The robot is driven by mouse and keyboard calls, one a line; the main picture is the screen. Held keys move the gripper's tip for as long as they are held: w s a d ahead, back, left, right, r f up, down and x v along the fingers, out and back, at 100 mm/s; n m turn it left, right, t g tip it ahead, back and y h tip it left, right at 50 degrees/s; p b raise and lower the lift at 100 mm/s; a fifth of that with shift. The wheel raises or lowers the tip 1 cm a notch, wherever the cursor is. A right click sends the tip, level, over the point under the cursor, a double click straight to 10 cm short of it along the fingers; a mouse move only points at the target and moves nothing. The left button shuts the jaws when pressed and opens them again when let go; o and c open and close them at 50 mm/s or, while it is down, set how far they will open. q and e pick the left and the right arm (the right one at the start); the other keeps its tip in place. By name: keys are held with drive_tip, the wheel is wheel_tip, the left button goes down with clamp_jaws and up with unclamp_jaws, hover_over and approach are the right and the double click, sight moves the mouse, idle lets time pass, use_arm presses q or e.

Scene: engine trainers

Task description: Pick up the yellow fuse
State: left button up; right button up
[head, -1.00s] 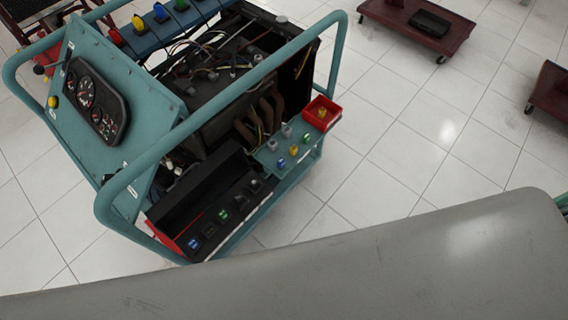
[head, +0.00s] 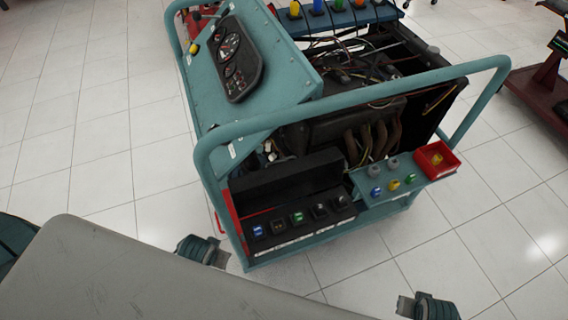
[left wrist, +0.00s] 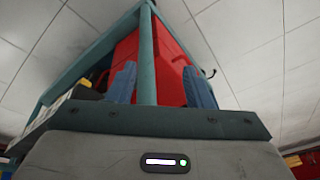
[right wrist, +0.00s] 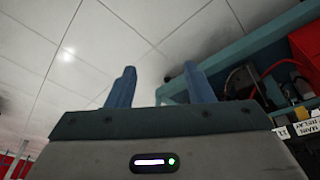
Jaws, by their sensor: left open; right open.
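A small yellow fuse (head: 394,184) stands on the teal shelf (head: 372,206) at the trainer's front right, between a blue fuse (head: 376,192) and a green fuse (head: 410,179). Another yellow piece (head: 437,158) lies in the red bin (head: 447,168) at the shelf's right end. My left gripper (left wrist: 162,80) is open and empty, with the teal frame and a red panel beyond its fingers. My right gripper (right wrist: 161,80) is open and empty, with floor and part of the trainer beyond it. Both are apart from the yellow fuse.
A teal tube rail (head: 350,97) runs over the trainer. Several large coloured pieces line its back. A dark red cart (head: 525,88) stands at the right. The tiled floor around is mostly clear.

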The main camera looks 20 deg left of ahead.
wheel_tip(320, 180, up, 4)
drive_tip(key=w+m+b, duration=0.2)
drive_tip(key=w, duration=0.1)
drive_tip(key=m+g+y+b, duration=0.1)
drive_tip(key=m+g, duration=0.2)
drive_tip(key=m, duration=2.3)
approach(396, 182)
drive_tip(key=shift+s+a, duration=0.3)
wheel_tip(396, 182, down, 5)
drive_tip(key=shift+w+f, duration=0.1)
drive_tip(key=shift+w+d+f, duration=0.1)
drive_tip(key=shift+d+f, duration=0.05)
drive_tip(key=shift+f, duration=1.2)
drive_tip(key=shift+d+f, duration=0.1)
drive_tip(key=shift+f, duration=1.25)
use_arm(q)
drive_tip(key=s+f, duration=0.3)
drive_tip(key=f, duration=0.8)
drive_tip(key=s+a+f+g, duration=0.1)
drive_tip(key=s+f, duration=0.3)
drive_tip(key=f, duration=0.7)
use_arm(e)
clamp_jaws()
use_arm(q)
drive_tip(key=shift+s+f, duration=0.1)
drive_tip(key=shift+s, duration=0.05)
use_arm(e)
drive_tip(key=shift+r, duration=0.1)
